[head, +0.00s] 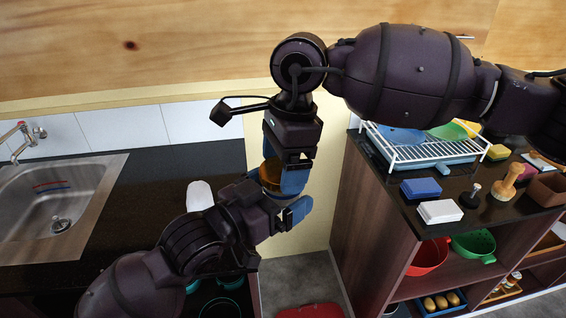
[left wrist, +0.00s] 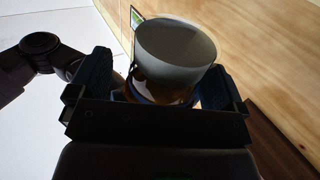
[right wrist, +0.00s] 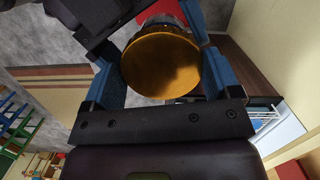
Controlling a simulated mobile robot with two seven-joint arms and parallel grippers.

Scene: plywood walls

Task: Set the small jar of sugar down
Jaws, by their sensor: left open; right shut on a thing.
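The small jar (head: 270,174) is held up in the air between my two grippers, over the gap between the counters. In the right wrist view its round amber lid (right wrist: 160,65) faces the camera, between the blue fingers. My right gripper (head: 282,174) reaches down from above and is shut on the jar. My left gripper (head: 280,203) is below it, open, with its fingers on either side of the jar. In the left wrist view the jar's pale round end (left wrist: 176,42) shows between these fingers. In the head view the jar is mostly hidden by the grippers.
The dark left counter (head: 130,215) has a sink (head: 60,200) and a white object (head: 200,194). The right counter (head: 420,195) holds a dish rack (head: 430,152), sponges (head: 440,211) and a brush (head: 506,183). A red bowl (head: 428,258) sits on the shelf below.

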